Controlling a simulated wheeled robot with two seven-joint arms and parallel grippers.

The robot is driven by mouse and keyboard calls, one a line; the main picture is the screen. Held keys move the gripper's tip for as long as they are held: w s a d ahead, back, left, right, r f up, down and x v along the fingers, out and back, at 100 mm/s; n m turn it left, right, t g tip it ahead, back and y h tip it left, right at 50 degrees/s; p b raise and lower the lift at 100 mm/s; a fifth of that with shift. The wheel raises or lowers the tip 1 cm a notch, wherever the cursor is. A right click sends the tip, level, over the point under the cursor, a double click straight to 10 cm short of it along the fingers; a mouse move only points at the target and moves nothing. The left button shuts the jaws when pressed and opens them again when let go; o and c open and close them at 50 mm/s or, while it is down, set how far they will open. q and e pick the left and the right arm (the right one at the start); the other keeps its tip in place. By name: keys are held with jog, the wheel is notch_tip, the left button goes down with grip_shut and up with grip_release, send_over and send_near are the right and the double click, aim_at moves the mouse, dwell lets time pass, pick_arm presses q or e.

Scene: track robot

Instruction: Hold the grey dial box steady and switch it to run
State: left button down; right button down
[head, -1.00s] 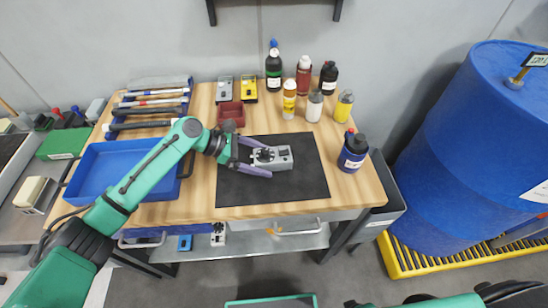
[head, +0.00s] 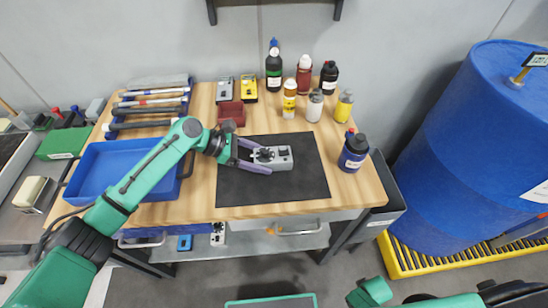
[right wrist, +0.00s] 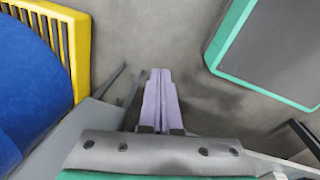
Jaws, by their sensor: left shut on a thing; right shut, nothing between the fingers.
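The grey dial box (head: 283,159) lies on the black mat (head: 300,187) in the head view, with a dark dial at its left part. My left gripper (head: 262,160) is shut on the left end of the box, one purple finger along each long side. The dial's setting is too small to read. My right gripper (right wrist: 160,100) shows in the right wrist view, its purple fingers together and empty above the floor, away from the table. In the head view only part of my right arm shows at the bottom right.
A blue tray (head: 100,170) stands left of the mat. Several bottles stand at the back, and a dark blue bottle (head: 353,151) stands right of the mat. A big blue drum (head: 465,150) on a yellow pallet (head: 405,264) is right of the table. The mat's right half is clear.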

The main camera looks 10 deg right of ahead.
pick_arm(q)
jog(key=shift+w+d, duration=0.1)
pick_arm(e)
jog(key=w+d+r+m+g+h, duration=0.15)
jog(key=w+d+r+h, duration=0.35)
jog(key=w+d+r, duration=1.45)
jog(key=w+d+r+m, duration=0.1)
jog(key=w+r+m, duration=0.2)
jog(key=w+r, duration=0.5)
jog(key=w+a+r+m+t+y, duration=0.3)
jog(key=w+a+r+t+y, duration=0.15)
jog(key=w+a+r, duration=1.25)
notch_tip(320, 180, up, 11)
jog(key=m+g+y, duration=0.1)
jog(key=g+y, duration=0.1)
jog(key=g, duration=0.2)
send_over(288, 151)
jog(key=shift+f, duration=3.2)
